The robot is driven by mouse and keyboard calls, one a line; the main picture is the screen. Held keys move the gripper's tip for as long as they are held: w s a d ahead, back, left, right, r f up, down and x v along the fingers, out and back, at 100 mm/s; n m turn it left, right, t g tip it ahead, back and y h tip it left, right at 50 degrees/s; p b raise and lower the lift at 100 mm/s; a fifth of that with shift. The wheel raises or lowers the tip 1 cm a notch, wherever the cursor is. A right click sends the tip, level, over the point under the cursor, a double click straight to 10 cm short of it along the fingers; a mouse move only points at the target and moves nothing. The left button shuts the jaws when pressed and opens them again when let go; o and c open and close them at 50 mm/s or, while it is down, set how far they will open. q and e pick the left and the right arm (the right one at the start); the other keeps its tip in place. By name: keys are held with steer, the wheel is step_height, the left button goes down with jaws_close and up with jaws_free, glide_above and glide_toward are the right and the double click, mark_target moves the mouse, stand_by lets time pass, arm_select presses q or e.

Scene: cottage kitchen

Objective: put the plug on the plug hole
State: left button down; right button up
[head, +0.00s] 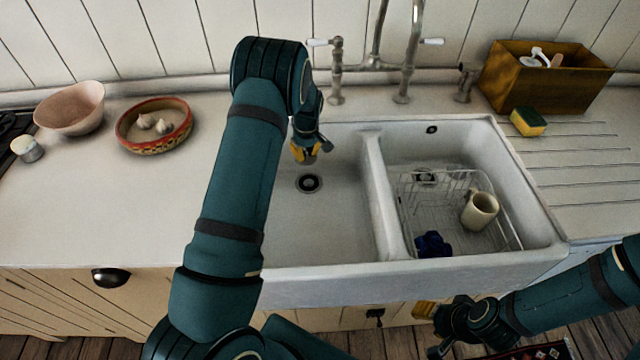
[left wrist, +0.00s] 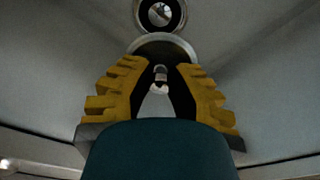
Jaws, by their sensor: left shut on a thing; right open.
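The plug hole (head: 309,183) is a dark opening with a metal ring in the floor of the left basin (head: 345,215). In the left wrist view the plug hole (left wrist: 160,13) is at the top edge. My left gripper (head: 304,155) is over the left basin, just behind the plug hole in the head view. Its yellow fingers (left wrist: 160,88) are shut on the knob of the plug (left wrist: 162,42), whose pale rim shows beyond the fingertips, beside the hole. I cannot make out the plug in the head view. My right gripper (head: 430,325) is open and empty, low in front of the sink.
The right basin holds a wire rack (head: 415,205) with a cream mug (head: 480,210) and a dark blue item (head: 433,244). A divider (head: 378,195) separates the basins. Taps (head: 405,65) stand behind. A sponge (head: 528,122), wooden box (head: 545,85) and bowls (head: 153,125) are on the counter.

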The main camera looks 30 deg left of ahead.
mark_target(308, 182)
arm_select(q)
steer(key=shift+d+f, duration=0.3)
steer(key=shift+f, duration=0.4)
step_height(308, 182, down, 10)
steer(key=shift+w+b, duration=0.1)
steer(key=shift+b, duration=0.6)
arm_select(e)
steer(key=shift+d+f, duration=0.35)
steer(key=shift+f, duration=0.3)
steer(key=shift+s, duration=0.1)
arm_select(q)
steer(key=shift+f, duration=0.15)
steer(key=c, duration=1)
jaws_free()
arm_select(e)
steer(key=shift+f, duration=0.2)
steer(key=shift+r, duration=0.1)
